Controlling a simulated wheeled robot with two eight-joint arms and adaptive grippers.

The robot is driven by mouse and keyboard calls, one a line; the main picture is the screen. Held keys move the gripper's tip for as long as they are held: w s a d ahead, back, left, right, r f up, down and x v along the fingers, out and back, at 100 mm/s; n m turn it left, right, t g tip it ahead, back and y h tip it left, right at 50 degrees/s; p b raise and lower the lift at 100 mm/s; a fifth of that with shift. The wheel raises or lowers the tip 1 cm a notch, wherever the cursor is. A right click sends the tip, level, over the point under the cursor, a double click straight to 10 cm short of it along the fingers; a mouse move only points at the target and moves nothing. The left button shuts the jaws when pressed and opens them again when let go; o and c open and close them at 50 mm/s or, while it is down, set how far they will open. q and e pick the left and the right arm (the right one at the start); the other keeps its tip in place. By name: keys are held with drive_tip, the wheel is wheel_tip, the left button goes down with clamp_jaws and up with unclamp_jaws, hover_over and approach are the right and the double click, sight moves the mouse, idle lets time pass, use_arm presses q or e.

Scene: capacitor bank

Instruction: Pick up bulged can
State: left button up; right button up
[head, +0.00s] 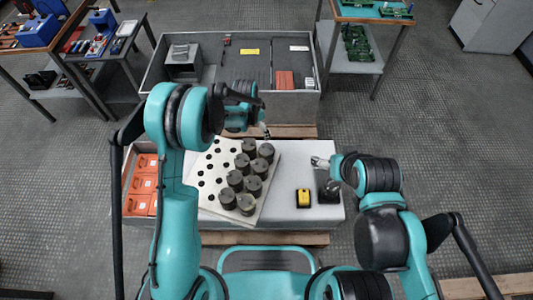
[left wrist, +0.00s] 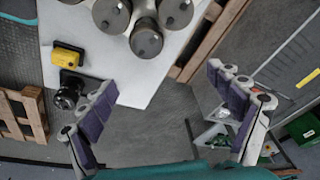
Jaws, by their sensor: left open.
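Several dark grey cylindrical cans (head: 253,185) stand upright in a white board with round holes (head: 208,196). I cannot tell which can is bulged. The left wrist view shows the grey lids of a few cans (left wrist: 146,41) along its top edge. My left gripper (head: 266,131) is behind the far cans in the head view, partly hidden by its own arm. Its two fingers are spread wide with nothing between them in the left wrist view (left wrist: 162,78), and the cans are beyond the fingertips. My right gripper (head: 319,161) is right of the cans; its jaws are too small to read.
A yellow box (head: 303,198) and a black object (head: 330,191) stand on the pale bench right of the board. An orange-filled bin (head: 143,183) is at the left. A grey open container (head: 230,93) stands behind. Bare bench (head: 295,165) lies between the cans and right gripper.

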use_arm(q)
drive_tip(key=m+g, duration=0.1)
drive_tip(key=m, duration=0.1)
hover_over(267, 149)
wheel_tip(267, 149, down, 12)
drive_tip(key=shift+a+r, duration=0.15)
drive_tip(key=shift+r, duration=0.1)
wheel_tip(267, 149, down, 3)
drive_tip(key=shift+f+b, duration=0.1)
drive_tip(key=shift+b, duration=0.2)
wheel_tip(267, 149, down, 6)
drive_tip(key=b, duration=0.3)
drive_tip(key=shift+r, duration=0.3)
drive_tip(key=c, duration=1.8)
drive_tip(key=shift+r, duration=0.1)
wheel_tip(267, 149, up, 4)
drive_tip(key=shift+f+p, duration=0.1)
drive_tip(key=shift+p, duration=1.1)
drive_tip(key=d+r+p, duration=0.2)
drive_tip(key=d+r, duration=0.1)
drive_tip(key=d, duration=0.3)
drive_tip(key=w+d+r+p, duration=0.1)
drive_tip(key=d+r+p, duration=0.1)
drive_tip(key=d+r, duration=0.2)
drive_tip(key=shift+w+d, duration=0.25)
drive_tip(key=shift+d, duration=0.65)
